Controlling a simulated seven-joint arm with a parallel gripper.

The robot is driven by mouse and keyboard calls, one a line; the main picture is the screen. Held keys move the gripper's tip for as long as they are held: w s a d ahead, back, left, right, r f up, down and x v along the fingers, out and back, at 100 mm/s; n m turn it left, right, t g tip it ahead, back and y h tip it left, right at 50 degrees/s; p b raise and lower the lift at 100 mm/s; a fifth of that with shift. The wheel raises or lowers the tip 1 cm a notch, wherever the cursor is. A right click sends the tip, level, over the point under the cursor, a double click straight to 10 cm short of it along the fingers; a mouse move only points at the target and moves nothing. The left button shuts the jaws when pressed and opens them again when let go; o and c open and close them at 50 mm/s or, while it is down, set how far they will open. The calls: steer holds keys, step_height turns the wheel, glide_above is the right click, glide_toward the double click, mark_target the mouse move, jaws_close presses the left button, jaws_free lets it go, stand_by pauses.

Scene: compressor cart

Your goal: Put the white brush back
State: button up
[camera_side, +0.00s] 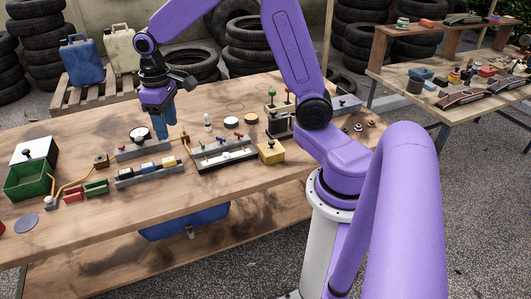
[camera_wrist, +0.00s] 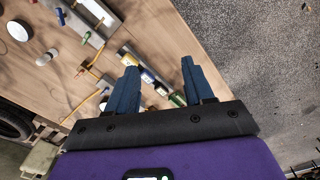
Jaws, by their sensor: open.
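My gripper (camera_side: 163,131) is open with its blue fingers pointing down over the wooden table, above and behind a grey rack (camera_side: 152,176). In the wrist view my gripper (camera_wrist: 157,70) shows nothing held between its fingers. The rack holds several small blocks, among them a whitish one (camera_side: 147,167) and a yellow one (camera_side: 169,162). I cannot tell for sure which thing is the white brush; at this size no bristles show. The rack also shows in the wrist view (camera_wrist: 140,65), partly hidden by the fingers.
A lever panel (camera_side: 222,152) and a yellow block (camera_side: 271,152) stand right of the rack. A green bin (camera_side: 27,181) and red and green blocks lie left. A small white bottle (camera_side: 208,123) stands behind. Yellow tubing runs along the left. The table's front strip is clear.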

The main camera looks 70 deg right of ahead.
steer(key=s+a+r+n, duration=0.1)
steer(key=s+a+n, duration=0.15)
steer(key=s, duration=0.45)
steer(key=s+a+r+n, duration=0.1)
steer(key=s+a+n, duration=0.15)
steer(key=s, duration=0.45)
steer(key=s+d+f+n, duration=0.1)
steer(key=s+n, duration=0.3)
steer(key=s, duration=0.9)
steer(key=shift+s+n, duration=0.3)
